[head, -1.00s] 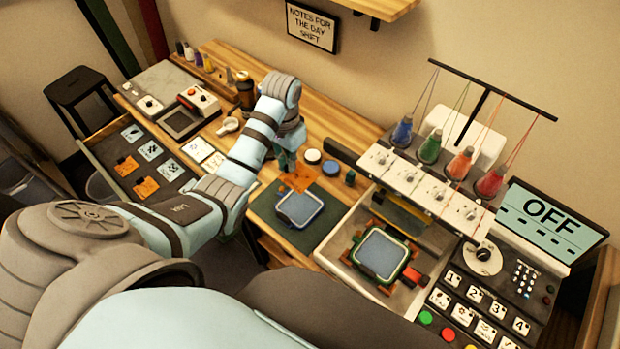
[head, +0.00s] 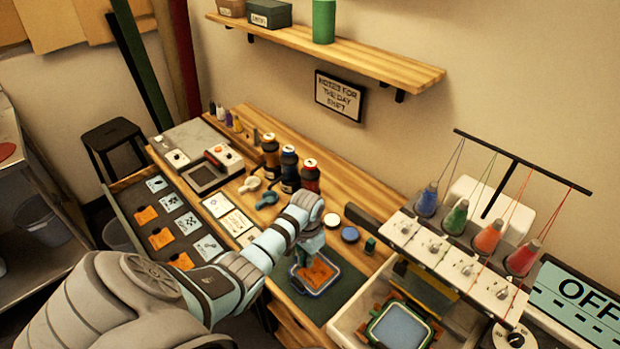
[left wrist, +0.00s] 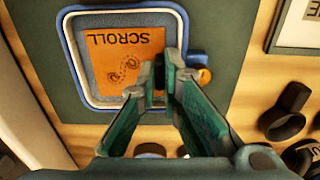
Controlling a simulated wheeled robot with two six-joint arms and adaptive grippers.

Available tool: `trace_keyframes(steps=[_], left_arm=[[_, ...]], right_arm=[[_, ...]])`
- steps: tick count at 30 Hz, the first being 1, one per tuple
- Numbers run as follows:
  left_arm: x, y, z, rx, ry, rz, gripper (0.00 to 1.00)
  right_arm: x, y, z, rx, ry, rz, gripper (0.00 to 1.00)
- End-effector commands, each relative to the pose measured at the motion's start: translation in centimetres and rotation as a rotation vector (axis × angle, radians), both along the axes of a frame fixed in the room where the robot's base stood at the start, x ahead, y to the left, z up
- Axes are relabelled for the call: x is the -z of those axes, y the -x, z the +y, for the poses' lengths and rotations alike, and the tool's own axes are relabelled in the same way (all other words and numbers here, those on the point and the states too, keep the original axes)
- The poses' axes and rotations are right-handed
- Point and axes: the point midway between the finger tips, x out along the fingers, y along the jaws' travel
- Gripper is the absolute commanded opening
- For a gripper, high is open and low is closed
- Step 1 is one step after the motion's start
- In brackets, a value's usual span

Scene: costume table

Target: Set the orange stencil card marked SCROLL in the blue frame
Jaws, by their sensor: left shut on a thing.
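The orange stencil card (head: 318,272) marked SCROLL shows in the head view over the blue frame (head: 337,286), partly hidden by my gripper. In the left wrist view the card (left wrist: 122,62) lies within the outline of the blue frame (left wrist: 72,48), and its lettering appears upside down. Pale surface shows around the card inside the rim. I cannot tell whether the card touches the frame's bed. My left gripper (head: 310,256) is shut on the card's edge; its fingertips also show in the left wrist view (left wrist: 168,68). My right gripper is not in view.
The frame lies on a dark green mat (head: 338,306). A green-rimmed frame (head: 400,328) sits in the embroidery machine to the right. A drawer (head: 128,205) at left holds several cards, some orange. Several dark bottles (head: 288,170) stand behind the arm.

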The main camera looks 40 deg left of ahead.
Motion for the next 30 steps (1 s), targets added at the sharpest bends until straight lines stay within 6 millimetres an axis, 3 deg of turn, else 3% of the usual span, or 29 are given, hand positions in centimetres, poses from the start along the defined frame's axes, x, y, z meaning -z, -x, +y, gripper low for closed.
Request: trace_keyframes(steps=[8,10,22,26,30], left_arm=[[0.0,-0.1,0.0,0.001,0.000,-0.002,0.00],[0.0,-0.1,0.0,0.001,-0.001,-0.002,0.15],[-0.2,-0.1,0.0,0.001,-0.001,-0.001,0.15],[-1.4,-0.1,0.0,0.001,-0.001,-0.003,0.15],[-4.3,-0.2,0.0,0.002,-0.001,-0.004,0.15]], right_arm=[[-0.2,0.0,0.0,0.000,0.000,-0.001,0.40],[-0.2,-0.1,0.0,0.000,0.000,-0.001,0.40],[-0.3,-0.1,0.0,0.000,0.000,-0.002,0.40],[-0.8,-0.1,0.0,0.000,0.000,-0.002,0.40],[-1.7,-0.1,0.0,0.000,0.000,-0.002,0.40]])
